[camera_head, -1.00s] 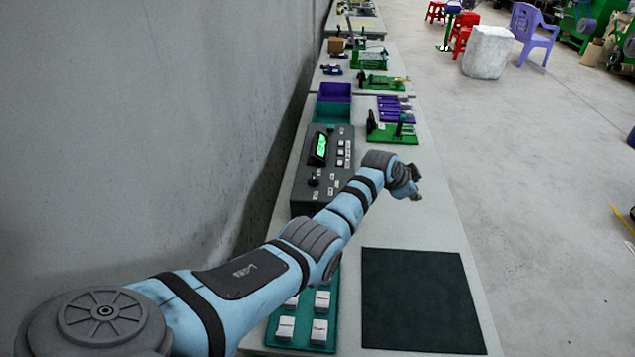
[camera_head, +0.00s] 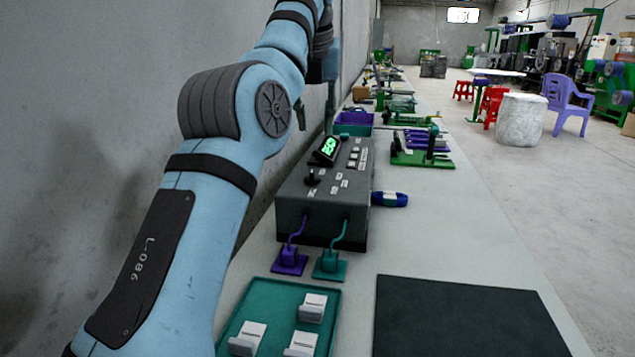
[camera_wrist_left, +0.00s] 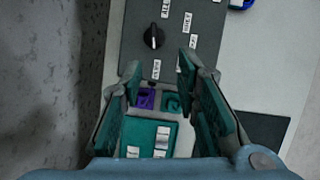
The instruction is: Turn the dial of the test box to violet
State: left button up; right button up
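The test box (camera_head: 293,220) is a dark grey box on the bench. It has a lit green display (camera_head: 325,149), white labels and a black dial (camera_head: 312,178) on top. In the left wrist view the dial (camera_wrist_left: 153,37) lies ahead of the fingers, with labels around it too small to read surely. My left gripper (camera_wrist_left: 160,70) is open and empty, its teal-padded fingers apart, above the box's near end and not touching the dial. In the head view it is mostly hidden at the top behind my arm. My right gripper is not in view.
Violet (camera_head: 289,261) and teal (camera_head: 329,265) plugs with cables stand at the box's front. A teal tray (camera_head: 262,300) with white blocks and a dark mat (camera_head: 460,320) lie nearer. A blue-and-white item (camera_head: 390,199) lies right of the box. The wall (camera_head: 100,100) is close on the left.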

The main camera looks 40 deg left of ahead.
pick_arm(q)
jog(key=b, duration=0.3)
send_over(312, 169)
jog(key=s+d, duration=0.2)
jog(key=f, duration=0.7)
jog(key=shift+s+a+f, duration=0.1)
jog(key=shift+a+f, duration=0.05)
jog(key=shift+a, duration=0.05)
jog(key=b+x, duration=0.1)
jog(key=x, duration=0.4)
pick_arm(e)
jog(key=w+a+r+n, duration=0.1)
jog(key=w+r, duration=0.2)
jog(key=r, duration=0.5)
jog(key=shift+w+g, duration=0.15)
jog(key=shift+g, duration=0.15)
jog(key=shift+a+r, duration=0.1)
pick_arm(q)
grip_shut()
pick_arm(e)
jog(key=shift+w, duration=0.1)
